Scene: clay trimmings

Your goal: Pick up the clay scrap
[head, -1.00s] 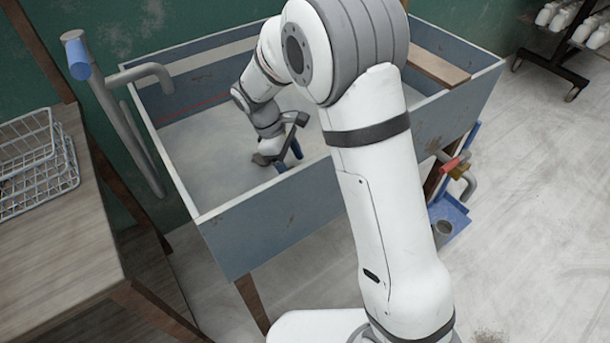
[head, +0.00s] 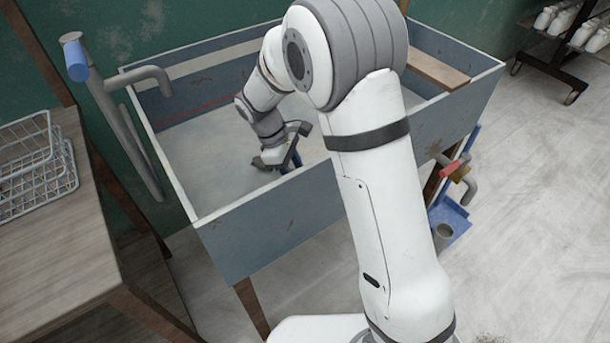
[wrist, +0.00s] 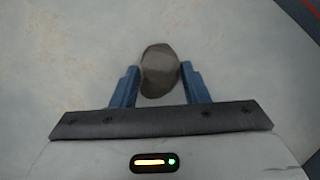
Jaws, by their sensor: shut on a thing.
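The clay scrap (wrist: 160,70) is a dark grey-brown, rounded lump. In the wrist view it sits between the two blue fingers of my gripper (wrist: 158,78), which is shut on it. The scrap's far end sticks out past the fingertips. In the head view my gripper (head: 290,163) is low inside the blue-grey walled tub (head: 265,225), partly hidden behind its near wall. I cannot tell whether the scrap still touches the tub floor.
The tub's walls stand around my gripper, and its pale floor (head: 205,160) is otherwise clear. A wooden board (head: 438,70) lies across the tub's right end. Grey pipes (head: 125,125) stand at its left. Wire baskets (head: 35,170) sit on a wooden table (head: 55,240).

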